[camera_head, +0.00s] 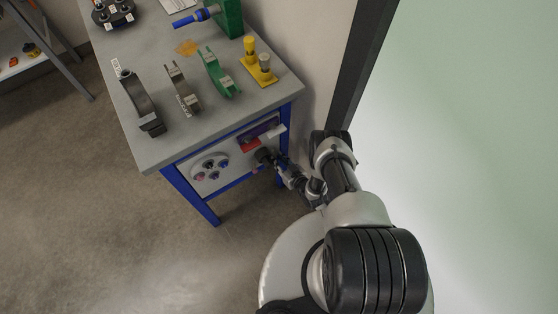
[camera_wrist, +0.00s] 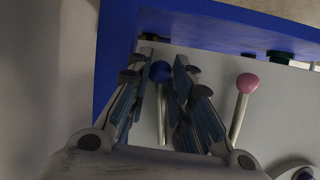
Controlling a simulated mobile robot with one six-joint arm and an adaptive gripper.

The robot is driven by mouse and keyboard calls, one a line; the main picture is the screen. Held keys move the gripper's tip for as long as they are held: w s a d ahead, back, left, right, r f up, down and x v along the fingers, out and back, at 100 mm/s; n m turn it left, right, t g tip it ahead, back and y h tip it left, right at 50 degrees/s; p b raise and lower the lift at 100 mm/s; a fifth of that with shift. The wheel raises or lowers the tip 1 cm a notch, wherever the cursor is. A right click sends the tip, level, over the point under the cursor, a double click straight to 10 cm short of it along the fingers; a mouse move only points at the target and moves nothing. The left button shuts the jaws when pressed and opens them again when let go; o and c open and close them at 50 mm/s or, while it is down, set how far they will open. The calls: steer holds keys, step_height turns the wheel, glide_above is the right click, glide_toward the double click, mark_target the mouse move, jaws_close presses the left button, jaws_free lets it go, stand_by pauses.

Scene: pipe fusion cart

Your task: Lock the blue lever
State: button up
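In the wrist view the blue lever is a thin metal rod with a round blue knob (camera_wrist: 160,72), standing out from the pale panel (camera_wrist: 280,110). My gripper (camera_wrist: 163,64) has its two fingers on either side of the knob and rod, with narrow gaps visible. It looks open around the lever, not clamped on it. In the head view my gripper (camera_head: 264,156) is at the front panel of the cart (camera_head: 235,160), below the tabletop. The blue lever cannot be made out there; my gripper and arm cover that spot.
A pink-knobbed lever (camera_wrist: 247,84) stands just right of my gripper. A blue frame bar (camera_wrist: 115,60) runs close on the left and along the top. The cart top (camera_head: 190,125) carries clamps and a blue-handled green block (camera_head: 228,18). A wall is right of the cart.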

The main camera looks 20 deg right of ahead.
jaws_close()
steer(key=shift+s+a+m+y+b, duration=0.15)
steer(key=shift+a+m+y+b, duration=0.4)
steer(key=shift+m+b, duration=0.25)
steer(key=o, duration=0.6)
jaws_free()
steer(key=shift+a, duration=0.1)
